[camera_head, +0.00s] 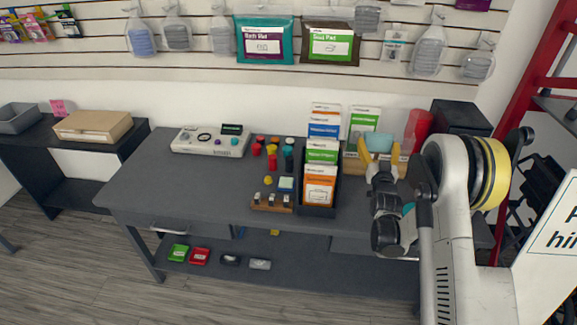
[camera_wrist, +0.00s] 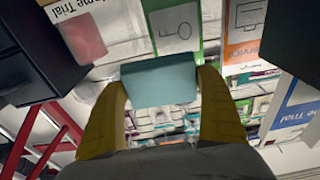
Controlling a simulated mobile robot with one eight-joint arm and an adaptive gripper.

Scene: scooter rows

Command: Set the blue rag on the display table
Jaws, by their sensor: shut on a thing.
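My gripper (camera_head: 381,157) has yellow fingers and is shut on the blue rag (camera_head: 379,142), a teal-blue block. In the head view it is held up above the right part of the dark grey display table (camera_head: 215,185), in front of a brochure stand. In the wrist view the rag (camera_wrist: 160,81) sits between the two yellow fingertips (camera_wrist: 162,85). I cannot tell the exact height of the rag over the table top.
A black brochure rack (camera_head: 318,190) stands left of my gripper. A black box (camera_head: 459,117) and a red cup (camera_head: 418,129) stand to the right. A white device (camera_head: 210,140) and small colored items sit further left. The table's front left is clear.

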